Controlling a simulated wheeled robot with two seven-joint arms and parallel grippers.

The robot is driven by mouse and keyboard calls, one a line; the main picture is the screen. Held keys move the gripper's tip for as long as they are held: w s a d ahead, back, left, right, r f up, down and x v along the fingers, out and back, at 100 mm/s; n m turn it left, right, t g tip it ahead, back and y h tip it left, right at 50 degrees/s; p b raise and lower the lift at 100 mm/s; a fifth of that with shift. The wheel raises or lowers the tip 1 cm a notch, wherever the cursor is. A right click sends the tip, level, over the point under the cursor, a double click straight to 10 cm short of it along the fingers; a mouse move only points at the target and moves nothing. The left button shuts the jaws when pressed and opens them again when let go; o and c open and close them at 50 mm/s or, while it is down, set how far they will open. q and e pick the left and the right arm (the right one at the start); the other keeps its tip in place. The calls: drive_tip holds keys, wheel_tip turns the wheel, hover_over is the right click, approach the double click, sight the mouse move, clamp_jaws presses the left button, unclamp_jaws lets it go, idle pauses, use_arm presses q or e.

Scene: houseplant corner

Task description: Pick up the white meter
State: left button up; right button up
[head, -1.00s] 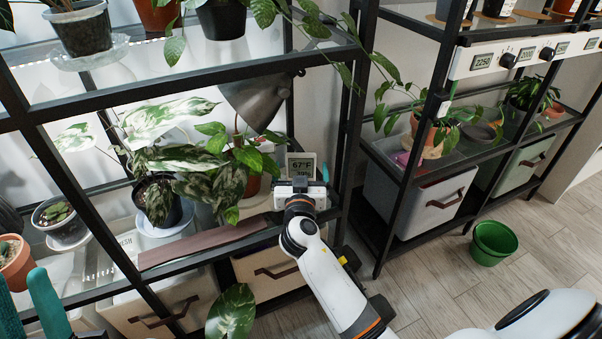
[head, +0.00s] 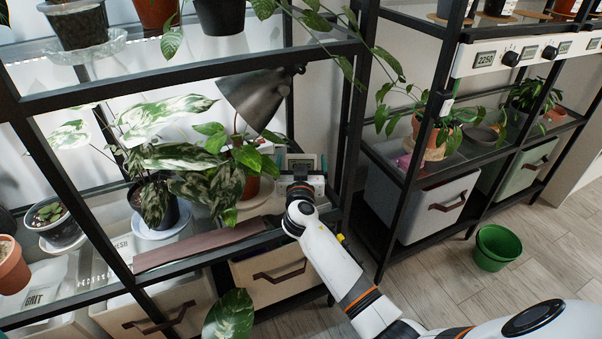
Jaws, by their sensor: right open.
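The white meter (head: 301,162) stands upright on the glass shelf of the left rack, beside the potted plant. Its grey display faces me, and its lower part is hidden by my right gripper. My right gripper (head: 302,176) reaches in from the lower right and is open. Its teal fingers show at the left and right sides of the meter. I cannot tell whether they touch it. My left gripper is not in view.
A dark lamp shade (head: 256,97) hangs just above and left of the meter. A leafy plant (head: 215,178) crowds the left side. The black rack post (head: 347,140) stands close on the right. A brown strip (head: 200,246) lies along the shelf front. A green pot (head: 496,248) is on the floor.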

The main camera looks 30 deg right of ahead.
drive_tip(key=shift+c, duration=0.4)
drive_tip(key=c, duration=1)
drive_tip(key=shift+r, duration=0.15)
